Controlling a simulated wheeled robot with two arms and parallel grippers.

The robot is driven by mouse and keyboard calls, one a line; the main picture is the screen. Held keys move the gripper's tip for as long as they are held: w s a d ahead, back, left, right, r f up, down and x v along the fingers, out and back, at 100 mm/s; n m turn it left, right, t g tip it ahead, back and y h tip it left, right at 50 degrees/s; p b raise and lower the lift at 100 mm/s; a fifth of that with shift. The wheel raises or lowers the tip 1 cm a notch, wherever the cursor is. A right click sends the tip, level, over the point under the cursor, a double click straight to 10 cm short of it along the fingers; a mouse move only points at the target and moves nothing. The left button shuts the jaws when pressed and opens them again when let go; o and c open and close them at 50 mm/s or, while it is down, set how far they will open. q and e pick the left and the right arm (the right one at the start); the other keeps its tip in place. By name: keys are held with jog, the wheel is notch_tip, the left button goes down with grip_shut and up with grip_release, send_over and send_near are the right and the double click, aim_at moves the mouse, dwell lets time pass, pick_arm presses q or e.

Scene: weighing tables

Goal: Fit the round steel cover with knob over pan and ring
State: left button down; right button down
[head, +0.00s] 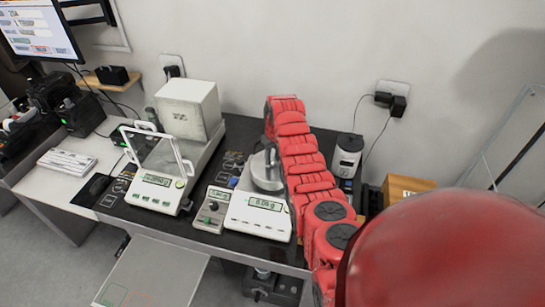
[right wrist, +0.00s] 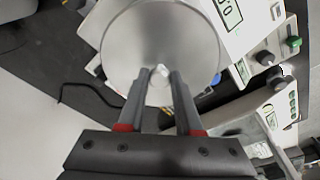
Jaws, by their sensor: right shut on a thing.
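The round steel cover (right wrist: 135,40) fills the upper middle of the right wrist view, with its pale knob (right wrist: 160,77) between the fingertips. My right gripper (right wrist: 160,72) is shut on this knob. In the head view the cover (head: 265,179) shows as a grey disc at the back of the white balance (head: 257,216), partly behind my red right arm. The pan and ring are hidden, and I cannot tell whether the cover touches them. My left gripper is not in view.
A balance with a glass draft shield (head: 155,190) and a white box-shaped unit (head: 189,108) stand left of the cover. A small grey control unit (head: 211,208) sits beside the white balance. A white-and-black device (head: 347,156) and a wooden box (head: 405,187) are to the right.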

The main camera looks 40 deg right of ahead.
jog(key=shift+f+b, duration=0.65)
jog(key=shift+f, duration=0.4)
jog(key=c, duration=0.5)
grip_release()
